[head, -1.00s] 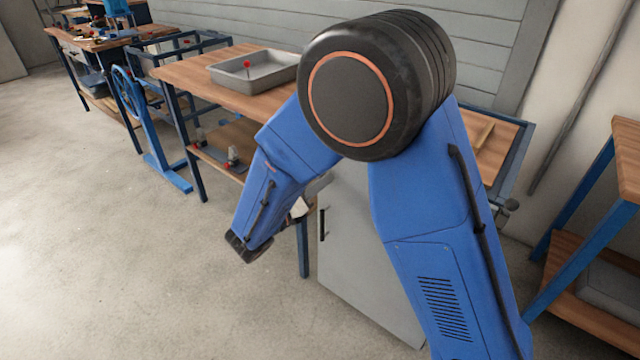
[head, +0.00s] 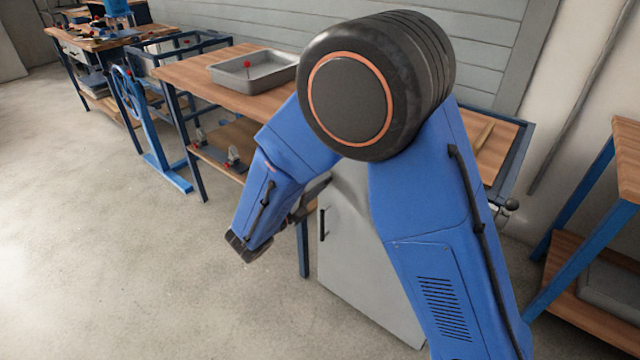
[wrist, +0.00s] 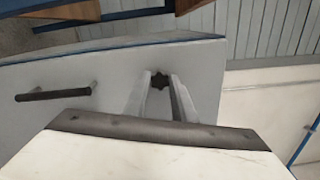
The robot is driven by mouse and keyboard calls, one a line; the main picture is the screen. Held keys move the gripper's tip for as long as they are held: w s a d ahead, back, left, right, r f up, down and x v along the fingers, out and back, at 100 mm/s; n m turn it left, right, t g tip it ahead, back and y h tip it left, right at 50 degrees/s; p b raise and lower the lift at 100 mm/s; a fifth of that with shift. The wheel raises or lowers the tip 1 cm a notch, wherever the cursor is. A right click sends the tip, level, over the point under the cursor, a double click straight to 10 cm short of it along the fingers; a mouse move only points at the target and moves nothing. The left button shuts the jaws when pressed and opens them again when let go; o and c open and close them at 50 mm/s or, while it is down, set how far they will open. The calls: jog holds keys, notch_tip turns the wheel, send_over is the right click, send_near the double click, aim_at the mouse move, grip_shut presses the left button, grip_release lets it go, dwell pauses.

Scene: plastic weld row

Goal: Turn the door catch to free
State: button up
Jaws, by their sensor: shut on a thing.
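The grey cabinet door (head: 355,265) stands under the wooden bench in the head view. It also fills the upper left of the wrist view (wrist: 75,70). The door catch (wrist: 159,82) is a small dark knob near the door's edge in the wrist view. My gripper (wrist: 161,77) is shut on it, with one pale finger on each side. The catch's exact angle is hard to read because the fingers partly cover it.
A dark bar handle (head: 322,225) is on the door; it also shows left of my fingers in the wrist view (wrist: 55,92). The wooden bench (head: 185,72) carries a grey tray (head: 225,76). A blue-framed table (head: 590,215) stands at the right. The floor at the left is clear.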

dwell(0.3)
jog(key=o, duration=1.1)
jog(key=shift+c, duration=0.2)
jog(key=v, duration=1.7)
jog(key=shift+a, duration=0.2)
jog(key=shift+s+f, duration=0.1)
jog(key=shift+s, duration=0.1)
